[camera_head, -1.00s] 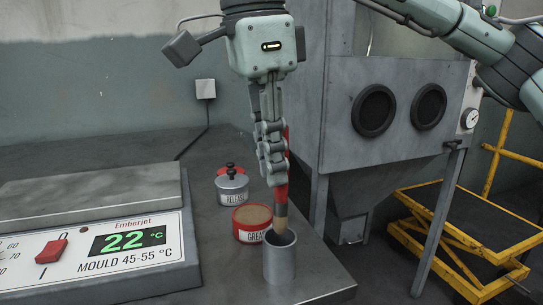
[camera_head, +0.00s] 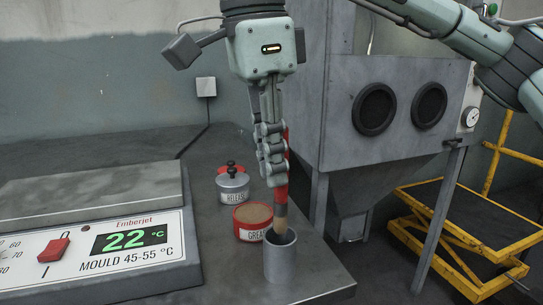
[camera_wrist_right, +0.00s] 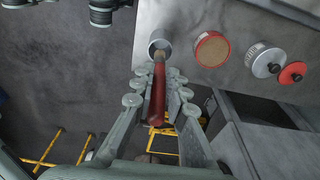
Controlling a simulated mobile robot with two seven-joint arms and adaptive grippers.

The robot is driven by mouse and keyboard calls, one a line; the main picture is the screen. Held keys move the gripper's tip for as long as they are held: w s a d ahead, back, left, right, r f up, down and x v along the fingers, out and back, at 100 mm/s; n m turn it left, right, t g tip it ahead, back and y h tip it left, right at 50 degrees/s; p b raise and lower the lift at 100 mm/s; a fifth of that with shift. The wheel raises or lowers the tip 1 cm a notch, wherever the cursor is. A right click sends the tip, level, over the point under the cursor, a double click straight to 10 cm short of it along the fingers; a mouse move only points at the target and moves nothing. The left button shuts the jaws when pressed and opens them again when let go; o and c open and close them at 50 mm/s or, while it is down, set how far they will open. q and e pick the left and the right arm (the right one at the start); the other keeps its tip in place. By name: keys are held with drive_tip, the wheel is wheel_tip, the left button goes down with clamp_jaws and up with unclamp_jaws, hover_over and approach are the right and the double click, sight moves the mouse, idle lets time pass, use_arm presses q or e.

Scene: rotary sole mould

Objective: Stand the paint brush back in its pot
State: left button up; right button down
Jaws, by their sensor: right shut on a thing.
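The pot (camera_head: 280,261) is a plain grey open cylinder near the table's front right corner. The bristle tip is at the pot's mouth; I cannot tell how far inside it is. In the right wrist view the red handle (camera_wrist_right: 158,95) lies between the fingers, and the bristle end overlaps the pot's opening (camera_wrist_right: 160,49). My left gripper is not in view.
A red grease tin (camera_head: 252,222) stands just behind the pot, with a grey release tin (camera_head: 232,187) behind it. The Emberjet heater unit (camera_head: 125,240) fills the left of the table. A grey cabinet (camera_head: 390,110) and yellow frame (camera_head: 470,255) are beyond the table.

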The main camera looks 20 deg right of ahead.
drive_tip(key=shift+f, duration=0.55)
idle(0.5)
drive_tip(key=shift+f+b, duration=2.3)
drive_tip(key=shift+f, duration=0.65)
idle(0.4)
idle(0.5)
drive_tip(key=c, duration=1.4)
unclamp_jaws()
drive_tip(key=shift+c, duration=0.2)
drive_tip(key=shift+o, duration=0.2)
drive_tip(key=o, duration=1.2)
drive_tip(key=shift+c, duration=0.2)
